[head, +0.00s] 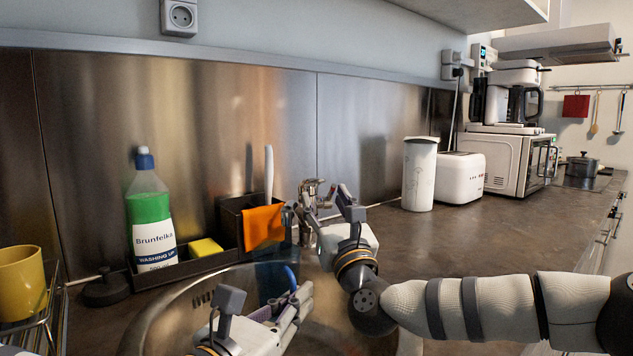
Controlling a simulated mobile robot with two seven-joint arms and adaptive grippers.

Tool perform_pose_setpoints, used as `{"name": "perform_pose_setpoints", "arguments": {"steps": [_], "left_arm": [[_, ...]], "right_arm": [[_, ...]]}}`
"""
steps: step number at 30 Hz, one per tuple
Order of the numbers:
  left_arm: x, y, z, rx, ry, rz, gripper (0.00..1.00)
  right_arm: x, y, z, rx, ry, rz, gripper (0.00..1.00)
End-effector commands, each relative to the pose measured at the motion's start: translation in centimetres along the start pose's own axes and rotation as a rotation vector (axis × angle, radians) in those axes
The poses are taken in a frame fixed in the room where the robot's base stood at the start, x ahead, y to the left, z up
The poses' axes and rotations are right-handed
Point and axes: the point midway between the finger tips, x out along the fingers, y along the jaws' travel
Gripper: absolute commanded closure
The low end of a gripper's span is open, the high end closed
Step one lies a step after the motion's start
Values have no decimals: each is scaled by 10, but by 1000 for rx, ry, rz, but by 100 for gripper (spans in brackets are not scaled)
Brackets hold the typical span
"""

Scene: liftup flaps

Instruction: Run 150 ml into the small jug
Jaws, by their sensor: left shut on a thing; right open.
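The small jug (272,280) looks dark and see-through with a bright blue handle. It is over the sink (172,325), below the tap. My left gripper (266,302) is shut on the jug and hides its lower part. The metal tap (308,190) stands at the back of the sink. My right gripper (322,205) is open, with its fingers around or close beside the tap; I cannot tell whether they touch it. The spout is mostly hidden, and no water stream or fill level can be made out.
A green washing-up bottle (150,210), a yellow sponge (206,248) and an orange cloth (263,226) are in a dark caddy behind the sink. A yellow mug (22,282) is at far left.

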Motion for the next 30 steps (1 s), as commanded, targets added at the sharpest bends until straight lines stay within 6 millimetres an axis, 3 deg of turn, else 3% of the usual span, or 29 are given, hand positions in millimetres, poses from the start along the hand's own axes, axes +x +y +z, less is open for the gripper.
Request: {"name": "perform_pose_setpoints", "arguments": {"steps": [3,9,22,23,29,30], "left_arm": [[0,0,0,0,-1,0,100],[0,0,0,0,-1,0,100],[0,0,0,0,-1,0,100],[0,0,0,0,-1,0,100],[0,0,0,0,-1,0,100],[0,0,0,0,-1,0,100]], "right_arm": [[30,0,1,-2,-3,-2,53],[61,0,0,-1,-2,-1,53],[73,-1,0,0,0,-1,53],[73,-1,0,0,0,-1,55],[73,-1,0,0,0,-1,100],[73,0,0,0,0,0,100]]}}
